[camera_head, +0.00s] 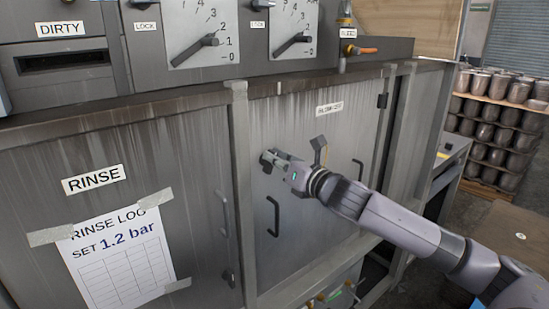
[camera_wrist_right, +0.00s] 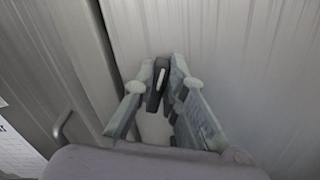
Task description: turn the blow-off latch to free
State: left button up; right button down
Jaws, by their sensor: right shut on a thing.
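The blow-off latch is a small dark lever with a pale mark, and it shows in the right wrist view (camera_wrist_right: 156,86). It sits on the grey door (camera_head: 290,215) under a small label (camera_head: 329,108) whose print is blurred. My right gripper (camera_head: 270,160) reaches in from the right and is at the upper left of this door. In the right wrist view its two fingers (camera_wrist_right: 163,80) are shut on the latch, one on each side. The fingers hide part of the latch in the head view. My left gripper is not in view.
The door has dark handles (camera_head: 273,216). A RINSE door (camera_head: 94,180) with a taped log sheet (camera_head: 118,255) is to the left. Above are two lever dials (camera_head: 196,40) and a ledge.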

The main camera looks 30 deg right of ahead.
jog(key=m, duration=0.4)
jog(key=f+m, duration=0.1)
jog(key=m, duration=0.4)
jog(key=d+m+p, duration=0.1)
jog(key=m, duration=0.3)
jog(key=shift+f+m, duration=0.2)
jog(key=shift+m, duration=0.2)
dwell(0.3)
jog(key=c, duration=1.6)
grip_release()
jog(key=shift+c, duration=0.2)
jog(key=shift+s, duration=0.1)
jog(key=s, duration=1.1)
jog(key=shift+s+d, duration=0.35)
jog(key=shift+d, duration=0.1)
